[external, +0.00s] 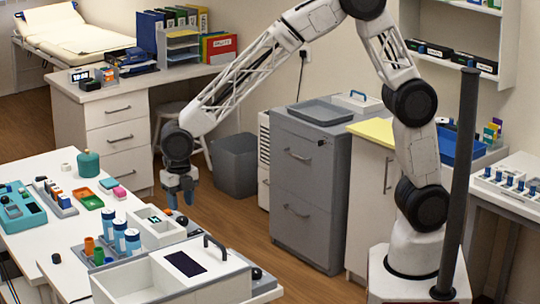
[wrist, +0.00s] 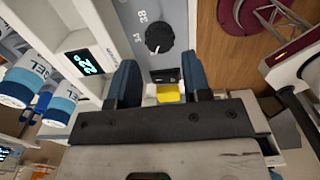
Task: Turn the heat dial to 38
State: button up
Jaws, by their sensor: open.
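The black heat dial (wrist: 159,37) is on a grey panel at the top middle of the wrist view.
White-and-blue gel bottles (wrist: 28,80) stand left of the housing. A yellow piece (wrist: 168,93) shows between my fingers, lower down. A larger white box with a handle (external: 170,277) stands in front. Bare floor (external: 235,220) lies right of the table.

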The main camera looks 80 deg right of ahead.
aim_at(182, 218)
jog(key=shift+f, duration=2.55)
jog(key=c, duration=0.7)
jog(key=shift+o, duration=0.2)
